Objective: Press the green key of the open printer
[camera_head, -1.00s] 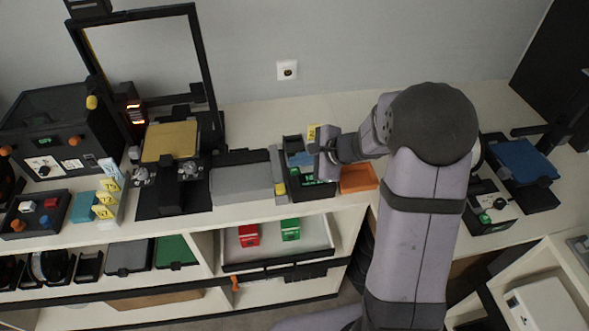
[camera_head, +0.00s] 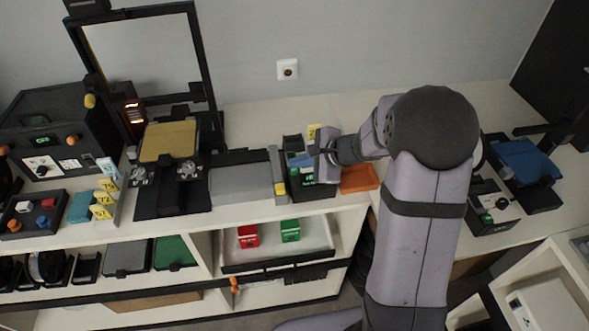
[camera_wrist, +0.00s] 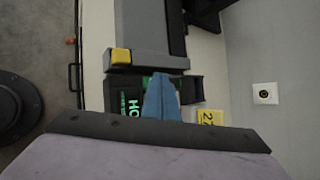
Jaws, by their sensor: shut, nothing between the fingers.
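The open-frame printer with a gold plate (camera_head: 168,143) stands left of centre in the head view. To its right is a dark box (camera_head: 318,190), with glowing green lettering in the wrist view (camera_wrist: 132,102). My gripper (camera_head: 299,159) is over this box, with its blue fingers together and empty. In the wrist view the fingers (camera_wrist: 161,82) point at the box's edge by a grey bar (camera_wrist: 150,62) and cover part of the box. A small green patch shows beside the fingertips; I cannot tell whether it is the green key or whether the fingers touch it.
A yellow block (camera_head: 280,188) sits on the grey bar's end. An orange tray (camera_head: 359,178) lies right of the box. Yellow label (camera_wrist: 209,117) stands beside it. Another printer with a blue plate (camera_head: 526,160) is at the right.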

